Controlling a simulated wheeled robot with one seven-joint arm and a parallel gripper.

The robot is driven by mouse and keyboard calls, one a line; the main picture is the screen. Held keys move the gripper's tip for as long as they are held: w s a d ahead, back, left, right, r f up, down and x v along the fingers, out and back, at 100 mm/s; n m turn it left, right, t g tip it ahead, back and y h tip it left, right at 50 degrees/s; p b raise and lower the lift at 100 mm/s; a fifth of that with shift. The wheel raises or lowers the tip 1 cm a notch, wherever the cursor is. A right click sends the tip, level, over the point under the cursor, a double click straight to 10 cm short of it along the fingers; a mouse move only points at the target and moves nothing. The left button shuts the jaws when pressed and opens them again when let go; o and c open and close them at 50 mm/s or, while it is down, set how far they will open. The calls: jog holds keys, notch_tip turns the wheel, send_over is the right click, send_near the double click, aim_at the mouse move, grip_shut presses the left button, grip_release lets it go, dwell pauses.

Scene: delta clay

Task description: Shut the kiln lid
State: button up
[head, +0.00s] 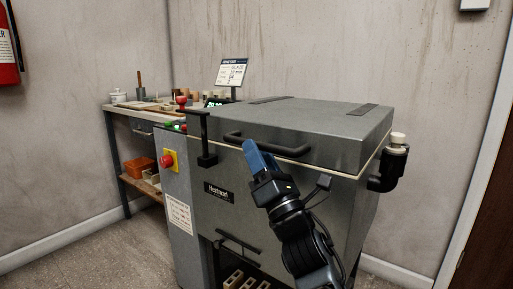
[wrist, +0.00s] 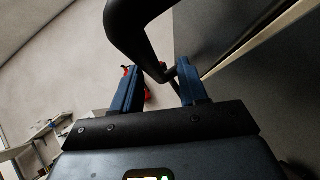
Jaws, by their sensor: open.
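The grey kiln (head: 260,185) stands in front of me, and its lid (head: 320,118) lies flat on top in the head view. A thin cream line shows along the seam under the lid, so I cannot tell whether a small gap is left. A black bar handle (head: 292,151) is on the lid's front. My gripper (head: 254,150) is at the handle's middle, with its blue fingers pointing up. In the wrist view my gripper (wrist: 157,66) has its fingers apart, and the dark handle (wrist: 130,22) passes just ahead of and partly between them. Contact is unclear.
A control panel with a red stop button (head: 168,160) is on the kiln's left. A black latch post (head: 206,140) stands left of the handle. A black pipe (head: 390,165) juts out at right. A workbench (head: 122,112) with pottery stands behind left.

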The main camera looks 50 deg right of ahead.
jog(key=v, duration=0.6)
jog(key=shift+f, duration=0.2)
jog(key=shift+s, duration=0.1)
jog(key=s+a+f+m+g+y, duration=0.1)
jog(key=s+a+f+m+g, duration=0.1)
jog(key=s+a+f+m, duration=0.5)
jog(key=s+a+f+m+g+y, duration=0.15)
jog(key=s+a+f+m, duration=0.25)
jog(key=a+m, duration=0.45)
jog(key=s+a+f+m+g+y, duration=0.1)
jog(key=s+f+m+g+y, duration=0.15)
jog(key=s, duration=0.45)
jog(key=s+a+f+m+g+y, duration=0.1)
jog(key=s+m+y, duration=0.1)
jog(key=s+m, duration=0.3)
jog(key=s+a+f+m+g+y, duration=0.1)
jog(key=s+f+m+g+y, duration=0.1)
jog(key=s, duration=0.6)
notch_tip(320, 180, up, 29)
jog(key=p, duration=2.9)
jog(key=shift+w+f+h, duration=0.2)
jog(key=shift+h, duration=0.1)
jog(key=shift+a, duration=0.1)
